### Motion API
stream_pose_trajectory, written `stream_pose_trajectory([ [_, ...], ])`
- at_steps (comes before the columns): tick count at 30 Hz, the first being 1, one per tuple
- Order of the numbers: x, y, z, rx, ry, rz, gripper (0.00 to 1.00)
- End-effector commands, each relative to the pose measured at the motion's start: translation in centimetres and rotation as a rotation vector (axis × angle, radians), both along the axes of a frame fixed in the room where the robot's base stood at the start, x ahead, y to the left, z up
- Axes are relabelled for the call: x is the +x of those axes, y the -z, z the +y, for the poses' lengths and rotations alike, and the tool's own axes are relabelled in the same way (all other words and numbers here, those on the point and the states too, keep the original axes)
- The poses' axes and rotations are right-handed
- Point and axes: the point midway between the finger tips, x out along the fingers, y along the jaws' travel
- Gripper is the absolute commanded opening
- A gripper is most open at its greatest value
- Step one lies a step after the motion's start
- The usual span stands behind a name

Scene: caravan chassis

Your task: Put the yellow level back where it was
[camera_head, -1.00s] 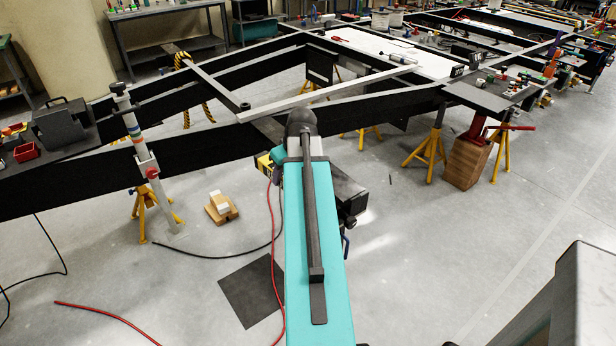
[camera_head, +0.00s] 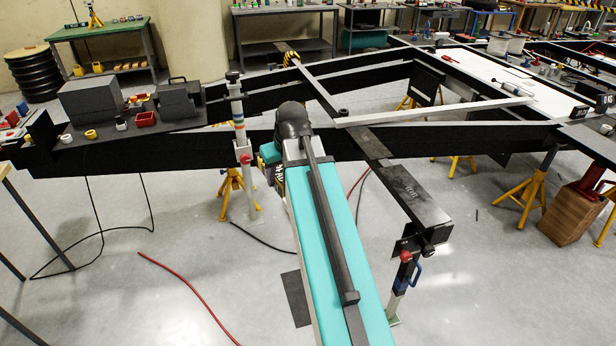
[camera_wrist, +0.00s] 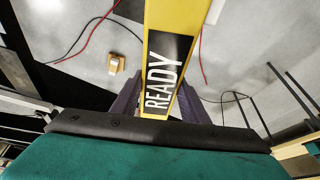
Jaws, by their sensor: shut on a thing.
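The yellow level (camera_wrist: 168,16) fills the upper middle of the wrist view, with a black label reading READY on its face. My gripper (camera_wrist: 158,100) is shut on it, with a dark purple-grey finger on each side. The level's far end runs out of the top of the frame. In the head view my teal arm reaches forward to the black chassis beam (camera_head: 400,143), and its wrist hides most of the gripper and the level. The level's resting place cannot be made out.
A post with coloured bands (camera_head: 239,125) stands just left of my wrist. Left of it, a dark shelf holds grey cases (camera_head: 90,101) and a red bin (camera_head: 146,119). A drawbar end (camera_head: 415,195) juts out at right. A red cable (camera_head: 190,290) lies on open floor.

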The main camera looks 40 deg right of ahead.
Motion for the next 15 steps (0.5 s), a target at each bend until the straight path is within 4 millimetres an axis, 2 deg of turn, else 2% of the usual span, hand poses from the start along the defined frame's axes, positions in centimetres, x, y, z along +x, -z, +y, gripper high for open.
stream_pose_trajectory([
  [1,0.5,-0.4,1.6,-0.001,-0.011,-0.002,0.04],
  [15,2.7,-3.4,14.4,-0.001,-0.072,-0.016,0.04],
])
